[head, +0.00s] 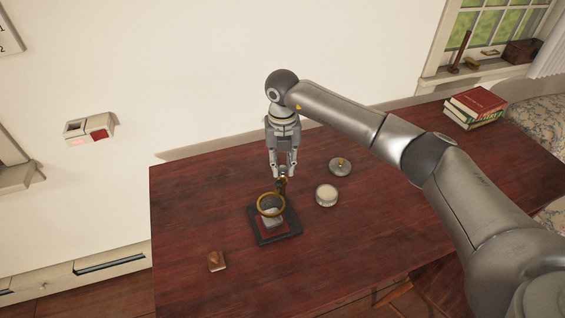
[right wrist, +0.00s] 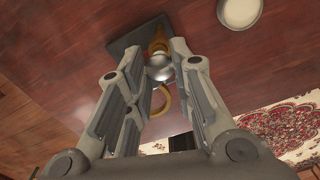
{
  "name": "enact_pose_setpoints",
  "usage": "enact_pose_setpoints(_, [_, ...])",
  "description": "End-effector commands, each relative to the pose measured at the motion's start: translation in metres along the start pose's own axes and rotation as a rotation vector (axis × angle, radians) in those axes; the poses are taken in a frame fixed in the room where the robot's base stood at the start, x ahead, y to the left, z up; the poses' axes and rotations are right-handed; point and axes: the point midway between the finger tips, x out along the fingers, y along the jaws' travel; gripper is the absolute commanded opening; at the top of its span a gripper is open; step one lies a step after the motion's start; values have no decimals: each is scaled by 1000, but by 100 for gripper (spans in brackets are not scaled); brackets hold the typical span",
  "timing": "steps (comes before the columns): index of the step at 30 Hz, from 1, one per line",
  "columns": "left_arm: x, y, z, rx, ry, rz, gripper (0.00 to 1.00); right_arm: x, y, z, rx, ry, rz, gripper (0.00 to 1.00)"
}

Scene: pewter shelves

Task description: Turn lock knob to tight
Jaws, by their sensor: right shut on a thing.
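A small stand (head: 259,234) with a dark square base sits on the dark red table, with a brass ring (head: 259,205) above it and a grey piece within the ring. The brass lock knob (head: 282,183) is at the ring's far right side, partly covered by my fingers. My right gripper (head: 283,177) reaches down from above and is shut on the knob. In the right wrist view, brass (right wrist: 158,42) and a silvery rounded part (right wrist: 160,67) show between the fingers, with the dark base (right wrist: 124,44) behind. The knob's markings and exact turn cannot be read. My left gripper is not in view.
A round white-topped container (head: 326,195) and a grey lid with a brass knob (head: 340,167) stand right of the stand. A small brown block (head: 216,260) lies front left. Books (head: 474,107) are stacked at the far right. The table's left side is mostly clear.

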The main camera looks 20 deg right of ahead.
Motion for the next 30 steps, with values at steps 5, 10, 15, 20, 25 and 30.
enact_pose_setpoints(5, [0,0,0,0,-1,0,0,2,0,-1,12,5,-2,0])
enact_pose_setpoints(10, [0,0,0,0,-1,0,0,2,0,-2,12,5,-2,0])
enact_pose_setpoints(15, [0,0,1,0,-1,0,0,2,0,-2,12,5,-2,27])
enact_pose_setpoints(20, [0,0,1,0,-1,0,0,1,0,-1,11,4,-1,46])
enact_pose_setpoints(25, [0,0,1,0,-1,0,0,1,0,-1,11,2,0,46])
enact_pose_setpoints(30, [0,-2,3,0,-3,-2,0,-3,0,0,11,0,1,46])
